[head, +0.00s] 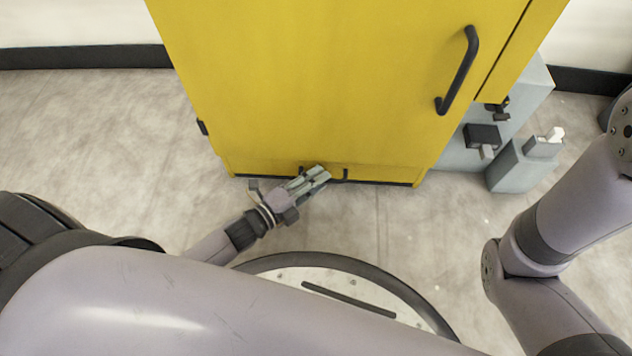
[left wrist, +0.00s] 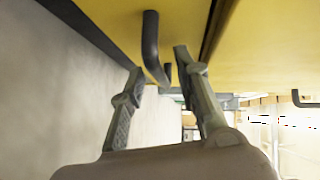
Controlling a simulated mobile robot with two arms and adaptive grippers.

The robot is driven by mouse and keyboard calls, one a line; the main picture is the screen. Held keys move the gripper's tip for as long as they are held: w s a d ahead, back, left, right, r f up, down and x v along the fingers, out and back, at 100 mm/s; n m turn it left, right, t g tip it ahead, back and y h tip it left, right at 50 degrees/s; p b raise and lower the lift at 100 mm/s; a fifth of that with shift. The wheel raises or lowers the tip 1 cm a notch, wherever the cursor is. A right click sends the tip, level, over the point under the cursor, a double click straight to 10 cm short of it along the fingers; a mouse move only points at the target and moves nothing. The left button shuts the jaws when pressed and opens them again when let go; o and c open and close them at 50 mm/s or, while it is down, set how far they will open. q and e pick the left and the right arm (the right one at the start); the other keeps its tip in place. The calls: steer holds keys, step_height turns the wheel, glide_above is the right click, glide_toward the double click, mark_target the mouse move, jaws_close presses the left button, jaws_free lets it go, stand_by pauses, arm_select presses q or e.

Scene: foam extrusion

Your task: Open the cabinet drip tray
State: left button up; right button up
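The yellow cabinet (head: 330,80) stands ahead of me. Its drip tray (head: 385,179) is a low front at the cabinet's foot, and it looks closed, flush with the cabinet. A small black handle (head: 345,174) on the tray is partly hidden by my left gripper (head: 318,174). In the left wrist view the handle (left wrist: 151,45) lies between the two spread fingertips of my left gripper (left wrist: 162,70). The gripper is open, with gaps visible beside the handle. My right arm shows at the right, but its gripper is out of view.
A long black door handle (head: 459,70) is on the cabinet's upper right. Grey boxes (head: 520,165) with black fittings stand against the cabinet's right side. The floor (head: 110,140) in front and to the left is clear.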

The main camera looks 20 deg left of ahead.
arm_select(q)
jaws_close()
stand_by(0.8)
